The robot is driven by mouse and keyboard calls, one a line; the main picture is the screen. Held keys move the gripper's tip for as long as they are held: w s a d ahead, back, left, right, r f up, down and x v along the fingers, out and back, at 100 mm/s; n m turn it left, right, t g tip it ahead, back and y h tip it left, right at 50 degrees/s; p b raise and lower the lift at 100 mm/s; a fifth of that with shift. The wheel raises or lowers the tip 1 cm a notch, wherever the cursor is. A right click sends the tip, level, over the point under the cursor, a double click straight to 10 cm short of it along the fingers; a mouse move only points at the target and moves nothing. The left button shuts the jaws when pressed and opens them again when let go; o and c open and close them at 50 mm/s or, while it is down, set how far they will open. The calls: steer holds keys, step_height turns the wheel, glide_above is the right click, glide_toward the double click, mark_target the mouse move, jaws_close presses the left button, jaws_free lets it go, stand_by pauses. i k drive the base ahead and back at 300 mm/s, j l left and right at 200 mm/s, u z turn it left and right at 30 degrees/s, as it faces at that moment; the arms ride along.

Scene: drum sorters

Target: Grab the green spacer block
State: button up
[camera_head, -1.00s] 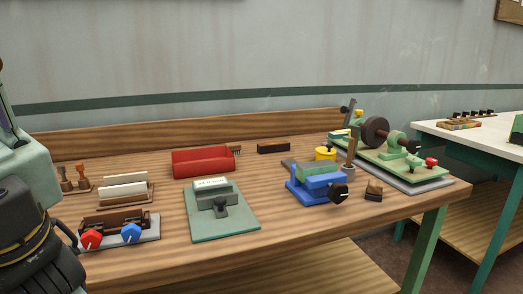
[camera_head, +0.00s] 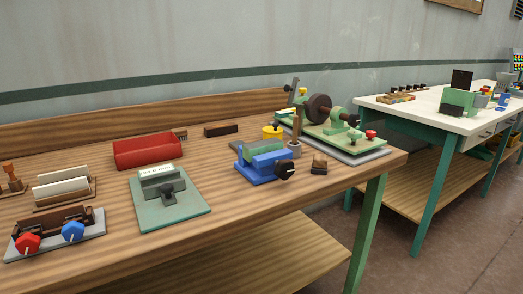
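A small green block (camera_head: 246,150) shows at the back of the blue vise (camera_head: 265,166) on the wooden workbench. It seems to sit between the vise's jaws, but its edges are partly hidden. A larger green block (camera_head: 456,101) stands on the white-topped table (camera_head: 418,112) at the right. I cannot tell for sure which green piece is the spacer block. My gripper is not in view.
On the wooden workbench (camera_head: 105,258) stand a red tray (camera_head: 147,151), a green plate fixture (camera_head: 168,212), a yellow pot (camera_head: 272,133) and a green machine with a dark drum (camera_head: 319,107). A gap of floor (camera_head: 395,232) separates the two tables.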

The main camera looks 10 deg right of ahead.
mark_target(250, 150)
steer(key=i+j+z, duration=0.1)
steer(key=z, duration=0.25)
steer(key=i+j+z, duration=0.2)
steer(key=z, duration=0.15)
steer(key=i+j+z, duration=0.2)
steer(key=z, duration=0.15)
